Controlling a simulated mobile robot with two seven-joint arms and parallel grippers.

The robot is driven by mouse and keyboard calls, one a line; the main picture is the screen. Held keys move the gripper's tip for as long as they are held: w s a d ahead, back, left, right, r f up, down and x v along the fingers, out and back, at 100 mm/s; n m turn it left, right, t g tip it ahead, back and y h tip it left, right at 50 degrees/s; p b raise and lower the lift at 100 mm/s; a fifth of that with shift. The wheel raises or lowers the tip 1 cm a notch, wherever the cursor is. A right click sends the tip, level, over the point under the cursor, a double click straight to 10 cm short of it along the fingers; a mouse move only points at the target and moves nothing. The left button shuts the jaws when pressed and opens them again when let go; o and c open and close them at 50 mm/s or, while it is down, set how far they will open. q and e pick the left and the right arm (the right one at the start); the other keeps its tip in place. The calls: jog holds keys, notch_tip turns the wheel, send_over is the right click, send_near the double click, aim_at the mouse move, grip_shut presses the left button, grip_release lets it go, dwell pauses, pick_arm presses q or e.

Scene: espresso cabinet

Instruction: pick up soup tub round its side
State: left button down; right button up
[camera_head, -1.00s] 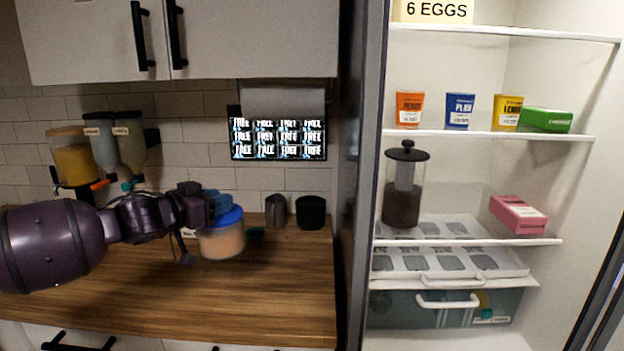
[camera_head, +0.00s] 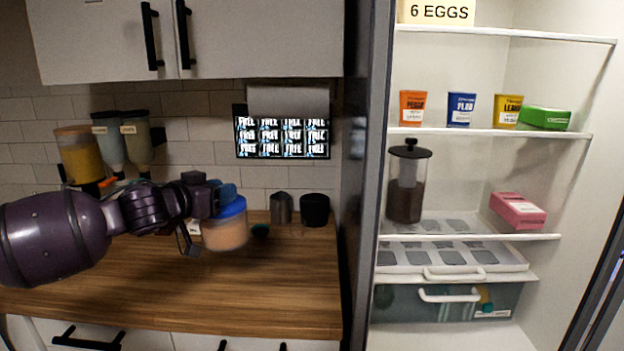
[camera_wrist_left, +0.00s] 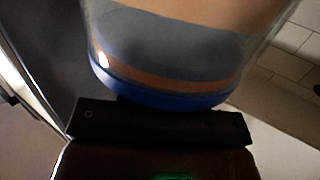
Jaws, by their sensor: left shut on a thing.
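The soup tub (camera_head: 225,233) is a clear round tub with orange-pink contents and a blue lid. It is at the back of the wooden counter in the head view. My left gripper (camera_head: 222,200) is shut on the tub, reaching it from the left near the lid. In the left wrist view the tub (camera_wrist_left: 190,55) fills the upper middle, with its blue lid edge close against the dark gripper body. The fingertips are mostly hidden. I cannot tell for sure whether the tub's base touches the counter. My right gripper is not in view.
Dispensers (camera_head: 138,140) hang at the left. The open fridge (camera_head: 470,185) is at the right. The front counter (camera_head: 200,295) is clear.

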aim_at(238, 209)
pick_arm(q)
jog(key=s+d, duration=0.1)
jog(key=d, duration=0.1)
jog(key=s+d, duration=0.2)
jog(key=shift+d+f, duration=0.1)
jog(key=shift+f, duration=0.1)
jog(key=s+a+f+n+t+y, duration=0.1)
jog(key=s+a+f+n+y, duration=0.25)
jog(key=s+f, duration=0.65)
jog(key=s+a+f+n+t+y, duration=0.1)
jog(key=s+a+f+n+y, duration=0.3)
jog(key=s+f, duration=0.55)
jog(key=d+r+m+g+h, duration=0.2)
jog(key=d+r+m+h, duration=0.3)
jog(key=d, duration=0.3)
jog(key=d+r+m+g+h, duration=0.1)
jog(key=d+r+m+h, duration=0.35)
jog(key=d, duration=0.25)
jog(key=w+d+f+m+g+h, duration=0.4)
jog(key=f+g, duration=0.1)
jog(key=shift+d+f+g, duration=0.25)
jog(key=shift+d+g, duration=0.05)
jog(key=shift+d, duration=0.1)
